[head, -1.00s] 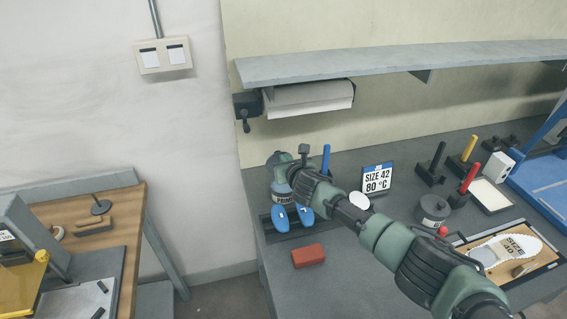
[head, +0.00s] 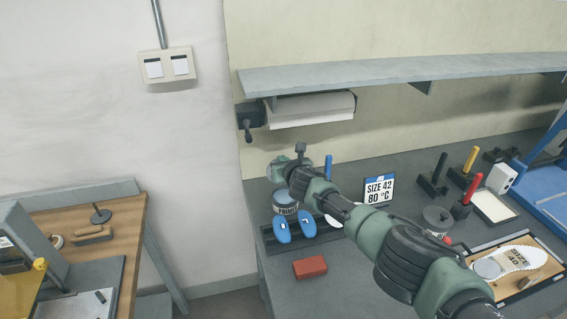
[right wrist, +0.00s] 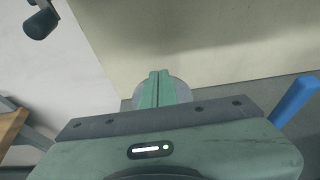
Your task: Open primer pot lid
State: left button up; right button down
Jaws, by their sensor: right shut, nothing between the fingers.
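The primer pot (head: 286,209) is a grey-blue can with a dark label, on the bench behind two blue insole-shaped pieces. My right arm reaches over it from the right and hides part of its top. A grey round disc, which looks like the lid (head: 271,172), shows above and behind the pot, partly covered by my gripper. My right gripper (head: 284,163) is shut and empty, in front of this disc. In the right wrist view the green fingers are together before the disc (right wrist: 181,91); I cannot tell whether they touch it. My left gripper is not in view.
A dark rack with the blue pieces (head: 282,229) and a red block (head: 310,267) lie in front of the pot. A blue upright handle (head: 328,166) and a sign (head: 378,190) stand to the right. A paper roll (head: 310,110) hangs under the shelf above.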

jog(key=shift+w, duration=0.1)
dwell(0.3)
jog(key=p+v, duration=0.2)
jog(key=v, duration=0.6)
dwell(0.4)
